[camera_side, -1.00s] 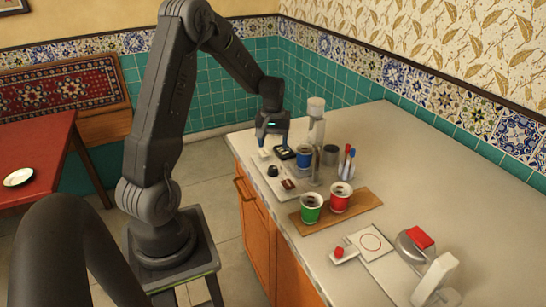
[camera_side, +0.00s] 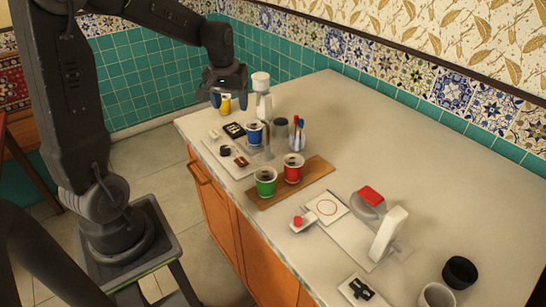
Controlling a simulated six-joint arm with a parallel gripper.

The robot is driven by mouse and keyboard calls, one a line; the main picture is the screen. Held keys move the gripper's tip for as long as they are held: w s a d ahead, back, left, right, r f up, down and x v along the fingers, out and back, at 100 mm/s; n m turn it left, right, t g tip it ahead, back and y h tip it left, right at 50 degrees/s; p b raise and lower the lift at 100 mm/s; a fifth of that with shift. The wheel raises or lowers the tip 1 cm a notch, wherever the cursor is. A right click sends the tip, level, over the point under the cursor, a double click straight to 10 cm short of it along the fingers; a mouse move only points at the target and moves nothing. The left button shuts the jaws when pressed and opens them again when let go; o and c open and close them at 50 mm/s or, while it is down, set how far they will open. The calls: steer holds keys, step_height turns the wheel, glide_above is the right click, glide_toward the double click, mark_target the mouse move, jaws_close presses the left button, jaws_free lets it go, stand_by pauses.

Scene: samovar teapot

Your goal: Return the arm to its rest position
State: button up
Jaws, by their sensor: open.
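My gripper (camera_side: 229,101) is at the upper left of the view, above the far left end of the counter. Its two fingers point down and stand apart, with nothing visibly held. A yellow object (camera_side: 225,106) shows between the fingers, apparently on the counter behind them; its upper part is hidden. My arm reaches across the top left of the view. Below the gripper, a black square item (camera_side: 234,130) and a blue cup (camera_side: 254,133) are at the tray (camera_side: 214,149).
A white-topped cylinder (camera_side: 262,98) stands right of the gripper. Green (camera_side: 265,183) and red (camera_side: 293,169) cups stand on a wooden board (camera_side: 320,172). A white upright device (camera_side: 388,234) stands further right. The counter's back right (camera_side: 400,140) is clear.

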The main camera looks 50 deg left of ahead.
steer(key=s+d+r+m+t, duration=0.2)
steer(key=s+d+r+m, duration=0.1)
steer(key=s+d, duration=0.4)
steer(key=s+d+r+m+t, duration=0.2)
steer(key=s+d+r+m, duration=0.2)
steer(key=s+d, duration=0.3)
steer(key=d+m, duration=0.1)
steer(key=d, duration=0.4)
steer(key=shift+s+r+m+h, duration=0.3)
